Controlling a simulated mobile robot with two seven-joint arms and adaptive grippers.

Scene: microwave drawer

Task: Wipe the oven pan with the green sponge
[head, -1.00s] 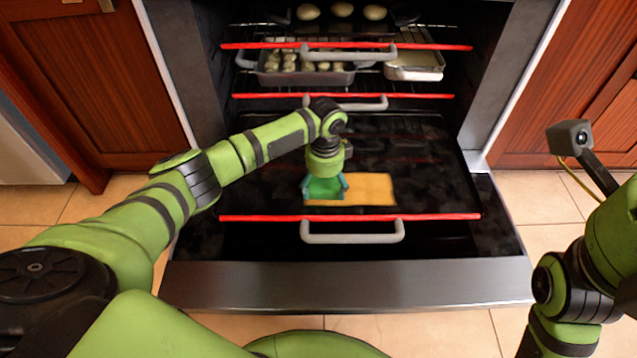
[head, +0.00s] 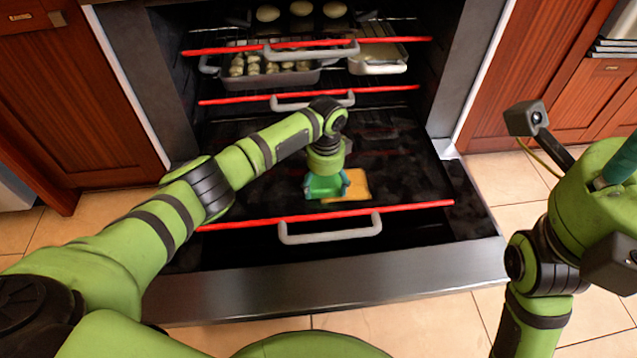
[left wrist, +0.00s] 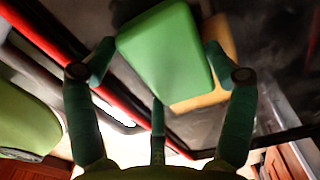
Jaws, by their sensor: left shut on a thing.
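My left gripper (head: 325,187) is shut on the green sponge (left wrist: 165,50). Its fingers sit on both sides of the sponge in the left wrist view. The sponge is at the dark oven pan (head: 400,185), at the left part of an orange-yellow patch (head: 352,188) on its surface. The patch also shows beyond the sponge in the left wrist view (left wrist: 219,35). The sponge and gripper hide part of the patch. Contact under the sponge is hidden. My right gripper (head: 614,168) shows only partly at the right edge, away from the oven.
The pan's rack is pulled out, with a red front bar and grey handle (head: 330,233). Above it are racks with a tray of pale round items (head: 290,77), a light dish (head: 378,66) and several round items on top. The steel oven front (head: 330,285) lies nearest me.

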